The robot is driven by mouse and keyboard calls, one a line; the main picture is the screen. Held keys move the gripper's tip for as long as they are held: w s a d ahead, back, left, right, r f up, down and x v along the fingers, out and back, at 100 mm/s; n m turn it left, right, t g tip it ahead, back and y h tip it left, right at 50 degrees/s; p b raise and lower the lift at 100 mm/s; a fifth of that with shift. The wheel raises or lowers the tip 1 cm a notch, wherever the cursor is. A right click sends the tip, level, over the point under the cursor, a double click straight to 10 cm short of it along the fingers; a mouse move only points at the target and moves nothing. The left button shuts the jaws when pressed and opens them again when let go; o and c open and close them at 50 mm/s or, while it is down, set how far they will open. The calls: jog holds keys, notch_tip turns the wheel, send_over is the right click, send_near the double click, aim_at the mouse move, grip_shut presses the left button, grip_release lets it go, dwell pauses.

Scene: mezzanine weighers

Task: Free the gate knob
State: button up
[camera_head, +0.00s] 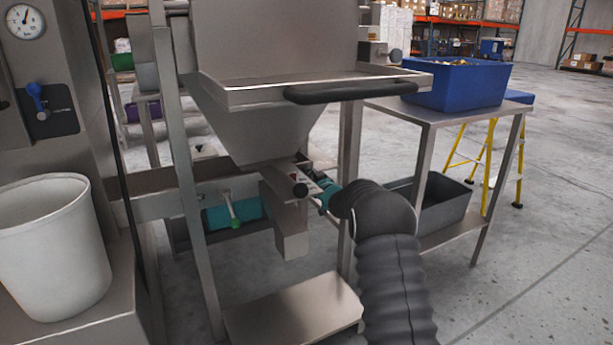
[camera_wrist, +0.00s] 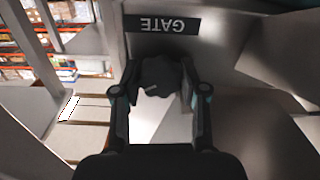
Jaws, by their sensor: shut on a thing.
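The gate knob (camera_wrist: 156,77) is a dark, lobed knob below an upside-down GATE label (camera_wrist: 162,25) in the wrist view. My gripper (camera_wrist: 159,84) has one finger on each side of it and is shut on it. In the head view my gripper (camera_head: 318,181) reaches in from the right to the chute (camera_head: 291,229) under a steel hopper (camera_head: 262,125). The fingertips are small and partly hidden there.
Steel frame legs (camera_head: 196,190) stand left of the chute, with a low steel plate (camera_head: 294,312) below. A side table (camera_head: 430,117) bears a blue bin (camera_head: 457,85). Open floor lies at right.

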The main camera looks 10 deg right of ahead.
jog(key=shift+f, duration=0.1)
jog(key=shift+n+b, duration=0.95)
jog(key=shift+n, duration=0.05)
jog(key=n+b, duration=0.1)
jog(key=n, duration=0.1)
jog(key=shift+n, duration=0.3)
jog(key=n, duration=0.3)
jog(key=shift+n, duration=0.3)
jog(key=n, duration=0.3)
jog(key=shift+n, duration=0.3)
jog(key=n, duration=1.2)
